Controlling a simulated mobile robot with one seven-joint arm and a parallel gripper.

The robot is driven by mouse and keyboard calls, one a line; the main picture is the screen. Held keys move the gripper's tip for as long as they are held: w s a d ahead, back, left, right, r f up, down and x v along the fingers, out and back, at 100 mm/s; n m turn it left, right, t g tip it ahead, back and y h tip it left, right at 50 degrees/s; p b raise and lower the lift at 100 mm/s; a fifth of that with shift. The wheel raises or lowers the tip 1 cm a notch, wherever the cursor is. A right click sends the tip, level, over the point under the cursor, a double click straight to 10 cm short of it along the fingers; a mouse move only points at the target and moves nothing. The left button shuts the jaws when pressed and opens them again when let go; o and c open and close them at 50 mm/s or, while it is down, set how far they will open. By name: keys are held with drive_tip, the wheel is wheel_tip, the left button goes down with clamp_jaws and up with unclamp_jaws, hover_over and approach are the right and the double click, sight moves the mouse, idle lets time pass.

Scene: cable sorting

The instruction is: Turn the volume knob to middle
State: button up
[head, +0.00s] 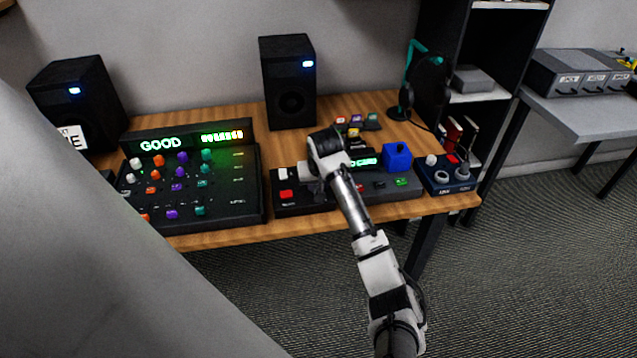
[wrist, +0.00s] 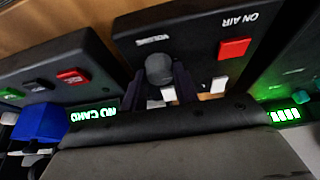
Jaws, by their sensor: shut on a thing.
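The volume knob (wrist: 159,68) is a round grey knob on a black panel (wrist: 195,42), beside the word VOLUME in the wrist view. My gripper (wrist: 160,82) has its two dark fingers on either side of the knob and is shut on it. No pointer mark on the knob can be made out, so its setting cannot be told. In the head view my wrist covers the knob, and the black panel (head: 290,209) shows below and left of it.
The panel has a red ON AIR button (wrist: 234,47) and white switches (wrist: 218,84). A mixer (head: 235,205) reading GOOD stands to the left in the head view. A box with a blue block (head: 397,157) and a joystick box (head: 440,187) stand to the right. A speaker (head: 288,85) stands behind.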

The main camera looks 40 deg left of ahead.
drive_tip(key=shift+r, duration=0.1)
drive_tip(key=m+p, duration=0.1)
drive_tip(key=p, duration=0.1)
drive_tip(key=m+t+h+p, duration=0.1)
drive_tip(key=m, duration=0.1)
drive_tip(key=shift+s+a+r+m+p, duration=0.15)
drive_tip(key=shift+m+p, duration=0.15)
drive_tip(key=shift+p, duration=0.05)
drive_tip(key=m+h+p, duration=0.1)
drive_tip(key=m, duration=0.1)
drive_tip(key=m+p, duration=0.1)
drive_tip(key=m, duration=0.1)
drive_tip(key=shift+a+m+t+h, duration=0.15)
drive_tip(key=shift+m+t+h, duration=0.15)
drive_tip(key=shift+t+h, duration=0.1)
drive_tip(key=m+h, duration=0.1)
drive_tip(key=m, duration=0.3)
drive_tip(key=shift+a+f+m+h, duration=0.1)
drive_tip(key=shift+f+m+h, duration=0.1)
drive_tip(key=shift+m+h, duration=0.15)
drive_tip(key=shift+m+g+h+b, duration=0.5)
drive_tip(key=shift+m+h+b, duration=0.3)
drive_tip(key=shift+m, duration=1.65)
drive_tip(key=o, duration=1)
drive_tip(key=shift+c, duration=0.2)
drive_tip(key=shift+a+r, duration=0.1)
